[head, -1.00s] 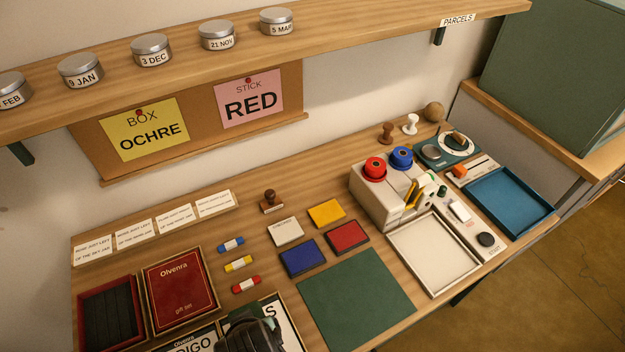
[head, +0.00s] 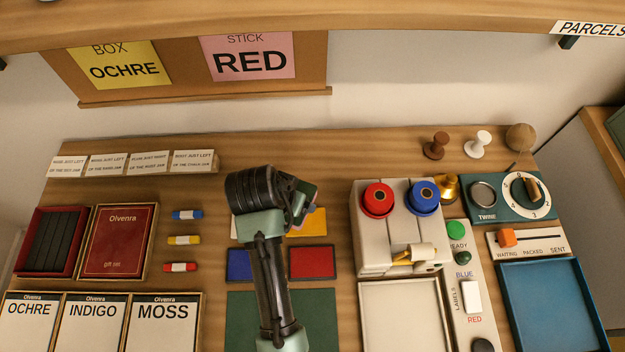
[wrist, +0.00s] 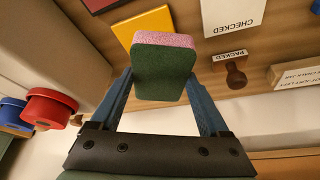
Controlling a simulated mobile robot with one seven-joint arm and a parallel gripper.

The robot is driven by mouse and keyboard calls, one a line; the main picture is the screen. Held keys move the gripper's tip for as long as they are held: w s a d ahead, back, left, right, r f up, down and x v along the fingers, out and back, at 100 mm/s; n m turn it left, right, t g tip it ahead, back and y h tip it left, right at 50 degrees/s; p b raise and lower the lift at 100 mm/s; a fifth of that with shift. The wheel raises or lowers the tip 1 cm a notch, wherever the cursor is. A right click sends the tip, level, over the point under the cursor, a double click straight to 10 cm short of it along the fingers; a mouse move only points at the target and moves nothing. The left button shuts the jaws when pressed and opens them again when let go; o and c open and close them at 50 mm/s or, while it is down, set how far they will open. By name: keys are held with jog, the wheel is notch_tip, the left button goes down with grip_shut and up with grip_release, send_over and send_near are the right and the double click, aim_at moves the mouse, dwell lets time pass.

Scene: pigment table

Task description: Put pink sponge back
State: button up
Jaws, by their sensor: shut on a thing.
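The pink sponge (wrist: 163,68) shows in the wrist view as a block with a pink speckled edge and a broad dark green face. My gripper (wrist: 160,78) is shut on it, one blue-grey finger at each side. In the head view my gripper (head: 300,205) hangs above the table around the coloured pads, and the sponge there is mostly hidden by the arm and hard to make out. In the wrist view the sponge appears near the yellow pad (wrist: 148,24); its height above the table is unclear.
A wooden stamp (wrist: 235,74) stands beyond the sponge. The red pad (head: 312,262) and blue pad (head: 238,264) lie below my arm. The machine with the red spool (head: 377,198) and blue spool (head: 426,196) stands to the right. A green mat (head: 318,300) lies in front.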

jog(key=w+m+b, duration=0.1)
jog(key=w, duration=0.1)
jog(key=w+m+h+b, duration=0.1)
jog(key=w+m, duration=0.1)
jog(key=shift+w+d+f, duration=0.1)
jog(key=shift+w, duration=0.2)
jog(key=w+d+r+m+g+h+b, duration=0.1)
jog(key=w+d+r+m+g+b, duration=0.1)
jog(key=w+r+m+b, duration=0.25)
jog(key=shift+m, duration=0.55)
jog(key=f, duration=1)
jog(key=shift+w+f, duration=0.2)
jog(key=shift+f, duration=0.15)
jog(key=o, duration=1.2)
jog(key=shift+c, duration=0.2)
jog(key=p+v, duration=0.1)
jog(key=v, duration=1.1)
jog(key=shift+a, duration=0.2)
jog(key=shift+w, duration=0.1)
